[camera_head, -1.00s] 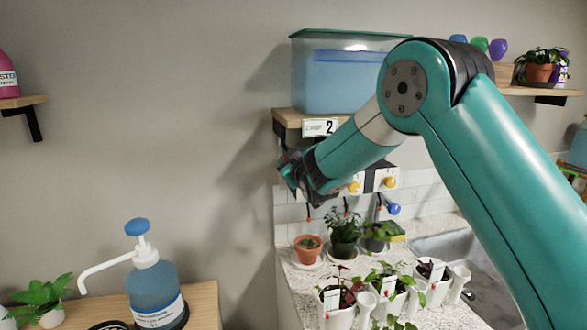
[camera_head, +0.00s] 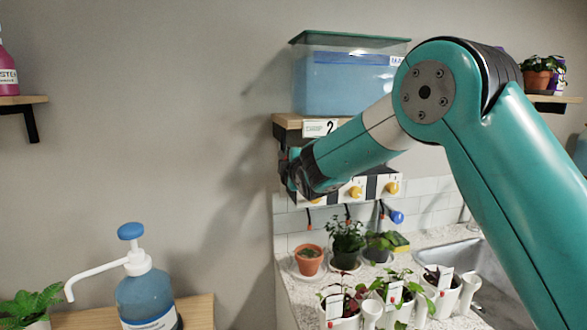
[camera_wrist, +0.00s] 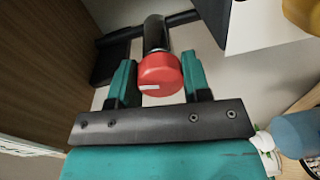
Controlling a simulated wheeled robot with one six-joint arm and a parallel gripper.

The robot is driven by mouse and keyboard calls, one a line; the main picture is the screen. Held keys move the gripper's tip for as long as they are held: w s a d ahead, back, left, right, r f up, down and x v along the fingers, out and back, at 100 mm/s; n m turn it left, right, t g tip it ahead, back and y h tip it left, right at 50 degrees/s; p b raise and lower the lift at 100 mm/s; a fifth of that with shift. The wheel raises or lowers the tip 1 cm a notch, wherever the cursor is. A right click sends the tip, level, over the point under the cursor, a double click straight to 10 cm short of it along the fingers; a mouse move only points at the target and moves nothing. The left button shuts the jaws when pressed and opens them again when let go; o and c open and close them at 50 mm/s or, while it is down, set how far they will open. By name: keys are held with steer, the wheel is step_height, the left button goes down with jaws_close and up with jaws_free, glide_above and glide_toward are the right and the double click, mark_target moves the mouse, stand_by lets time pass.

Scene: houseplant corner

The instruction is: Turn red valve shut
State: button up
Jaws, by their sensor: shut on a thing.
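The red valve (camera_wrist: 160,75) shows in the wrist view as a round red knob with a white mark on its face, on a black stem. My gripper (camera_wrist: 158,82) has one teal finger on each side of the knob and is shut on it. In the head view my gripper (camera_head: 292,172) is at the left end of the valve panel (camera_head: 374,187) under the shelf, and my wrist hides the red valve there. Two yellow valves (camera_head: 356,192) show to the right on the panel.
A blue water tank (camera_head: 345,82) stands on the shelf above, by a sign with a 2 (camera_head: 320,128). Potted plants (camera_head: 345,240) stand on the counter below. A pump bottle (camera_head: 148,295) is at the lower left. The wall area left of my gripper is clear.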

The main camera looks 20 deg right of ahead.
steer(key=shift+a+n, duration=0.1)
steer(key=shift+n, duration=1.1)
steer(key=o, duration=0.9)
steer(key=s+b, duration=0.2)
steer(key=s, duration=0.3)
steer(key=s+b, duration=0.2)
steer(key=s, duration=0.4)
steer(key=s+r+b, duration=0.1)
steer(key=s+b, duration=0.1)
steer(key=s, duration=0.4)
steer(key=shift+s+r, duration=0.1)
steer(key=shift+s, duration=0.1)
